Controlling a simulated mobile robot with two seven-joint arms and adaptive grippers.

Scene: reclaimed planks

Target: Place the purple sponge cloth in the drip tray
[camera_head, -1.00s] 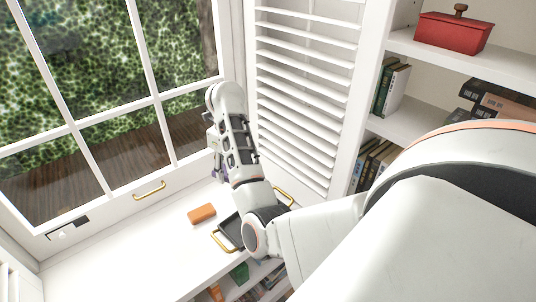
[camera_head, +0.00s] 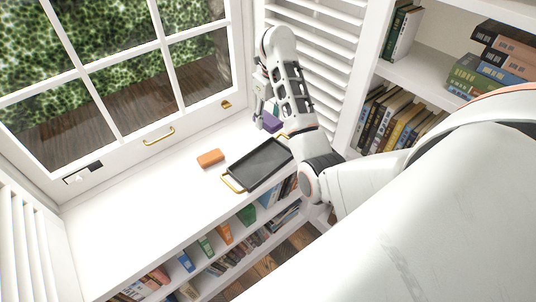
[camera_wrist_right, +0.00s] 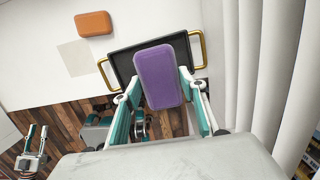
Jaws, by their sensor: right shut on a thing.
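The purple sponge cloth (camera_head: 271,122) is held in my right gripper (camera_head: 262,105), near the far end of the drip tray. The wrist view shows the purple cloth (camera_wrist_right: 160,77) between the two fingers, over the tray and hiding its middle. The drip tray (camera_head: 257,163) is a shallow black tray with gold handles on the white counter; its dark rim (camera_wrist_right: 122,66) also shows in the wrist view. My right forearm covers part of the tray's right end in the head view. My left gripper (camera_wrist_right: 37,131) shows small at lower left of the wrist view, fingers apart and empty.
An orange block (camera_head: 210,158) lies on the white counter left of the tray. A window with a brass handle (camera_head: 159,137) is behind, and a white shutter (camera_head: 312,60) is beyond my right arm. Open counter lies at left; bookshelves stand below and at right.

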